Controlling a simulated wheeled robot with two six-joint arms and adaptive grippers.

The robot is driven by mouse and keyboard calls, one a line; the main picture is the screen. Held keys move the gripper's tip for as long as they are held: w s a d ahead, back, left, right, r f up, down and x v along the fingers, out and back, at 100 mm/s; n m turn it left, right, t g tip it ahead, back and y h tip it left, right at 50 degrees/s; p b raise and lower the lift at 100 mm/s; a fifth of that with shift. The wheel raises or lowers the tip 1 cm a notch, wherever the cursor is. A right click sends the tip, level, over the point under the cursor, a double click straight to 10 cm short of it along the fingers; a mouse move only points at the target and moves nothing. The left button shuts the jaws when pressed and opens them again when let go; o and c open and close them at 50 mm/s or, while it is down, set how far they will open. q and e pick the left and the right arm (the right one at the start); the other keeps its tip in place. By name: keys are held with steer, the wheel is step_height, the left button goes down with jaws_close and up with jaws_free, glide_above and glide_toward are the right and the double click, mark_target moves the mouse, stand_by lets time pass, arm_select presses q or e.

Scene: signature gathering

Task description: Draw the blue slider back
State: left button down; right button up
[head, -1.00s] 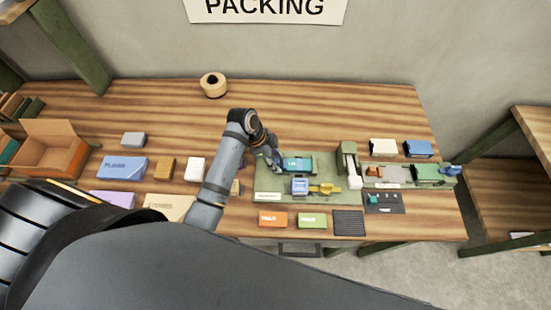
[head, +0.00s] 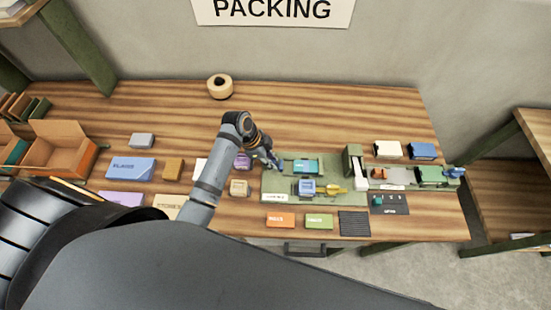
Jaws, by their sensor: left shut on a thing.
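My left gripper (head: 274,163) is shut at the left end of the upper track on the green fixture board (head: 272,186). A small blue part shows at its fingertips, seemingly the blue slider (head: 278,164); the fingers hide much of it. My right gripper is not in view.
A pale upright post (head: 356,166) and a green block with a blue end (head: 437,175) stand to the right. Orange (head: 281,220) and green (head: 319,221) boxes lie in front. A purple block (head: 243,161) is near my wrist. The table's back is mostly clear.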

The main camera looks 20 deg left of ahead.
arm_select(q)
steer(key=shift+a, duration=0.3)
steer(key=shift+d, duration=0.15)
steer(key=c, duration=1.5)
jaws_free()
steer(key=shift+d, duration=0.1)
steer(key=shift+c, duration=0.2)
steer(key=o, duration=0.3)
steer(key=shift+o, duration=0.2)
steer(key=shift+a, duration=0.25)
